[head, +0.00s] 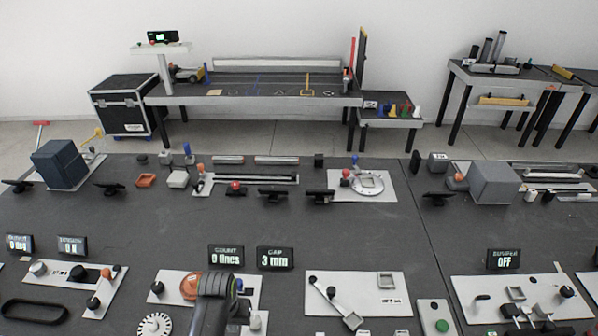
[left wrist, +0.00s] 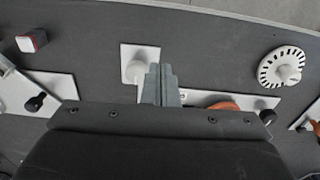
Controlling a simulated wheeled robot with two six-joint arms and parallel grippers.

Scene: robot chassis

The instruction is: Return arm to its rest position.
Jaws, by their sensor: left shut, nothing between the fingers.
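My left gripper (left wrist: 160,84) shows in the left wrist view with its two grey fingers together and nothing between them. The fingertips hang over the work table beside a white knob on a small square plate (left wrist: 140,63). In the head view my left gripper and wrist (head: 214,300) appear as a dark shape rising at the bottom edge, over a grey plate with an orange dome (head: 191,286). The fingertips are hard to make out there. My right gripper shows in neither view.
A white slotted disc (head: 155,324) lies left of my gripper. Small displays (head: 226,256) stand just beyond it. A lever plate (head: 355,294) and a green button box (head: 435,316) lie to the right. Dark table surface (head: 150,215) is clear farther back.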

